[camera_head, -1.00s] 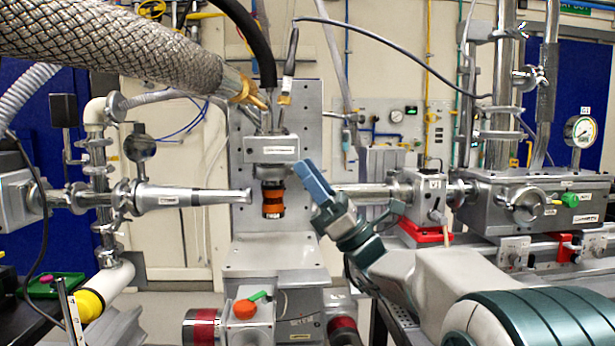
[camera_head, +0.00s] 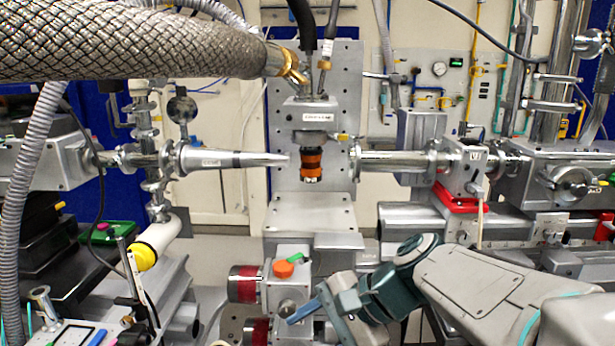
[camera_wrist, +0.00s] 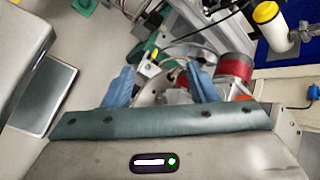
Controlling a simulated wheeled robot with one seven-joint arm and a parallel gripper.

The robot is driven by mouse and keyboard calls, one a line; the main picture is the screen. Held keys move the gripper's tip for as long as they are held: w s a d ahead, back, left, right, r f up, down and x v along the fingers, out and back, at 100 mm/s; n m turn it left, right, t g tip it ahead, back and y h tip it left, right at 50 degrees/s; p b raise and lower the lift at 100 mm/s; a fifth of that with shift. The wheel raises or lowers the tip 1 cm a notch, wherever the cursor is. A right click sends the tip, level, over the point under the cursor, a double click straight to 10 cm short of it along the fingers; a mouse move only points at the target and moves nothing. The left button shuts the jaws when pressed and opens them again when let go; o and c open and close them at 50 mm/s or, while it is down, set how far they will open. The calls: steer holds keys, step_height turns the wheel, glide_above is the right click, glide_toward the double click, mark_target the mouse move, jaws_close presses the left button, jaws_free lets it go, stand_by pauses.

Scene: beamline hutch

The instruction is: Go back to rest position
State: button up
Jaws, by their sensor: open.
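My gripper (camera_head: 316,309) is low in the head view, right of centre, in front of the motor block with the orange knob. In the wrist view my gripper (camera_wrist: 162,84) shows two blue fingers spread apart with nothing held between them. My pale grey and teal arm reaches in from the lower right of the head view. The orange and black sample piece (camera_head: 312,165) hangs under its grey mount, well above the gripper and apart from it.
A steel nozzle (camera_head: 232,159) and a beam tube (camera_head: 395,162) face the sample from both sides. The motor block (camera_head: 291,287) with red bands is close to the gripper. A braided hose (camera_head: 130,42) crosses the upper left. A yellow-capped pipe (camera_head: 155,242) stands at left.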

steer(key=s+d+f+n+h+p, duration=0.1)
steer(key=s+d+f+n+h, duration=0.1)
steer(key=d+n+h, duration=0.2)
steer(key=s+d+f+n+t+h+p, duration=0.1)
steer(key=d+n+h, duration=0.4)
steer(key=d, duration=0.5)
steer(key=shift+s+d+f+p, duration=0.2)
steer(key=shift+s+f+p, duration=0.45)
steer(key=shift+s, duration=0.45)
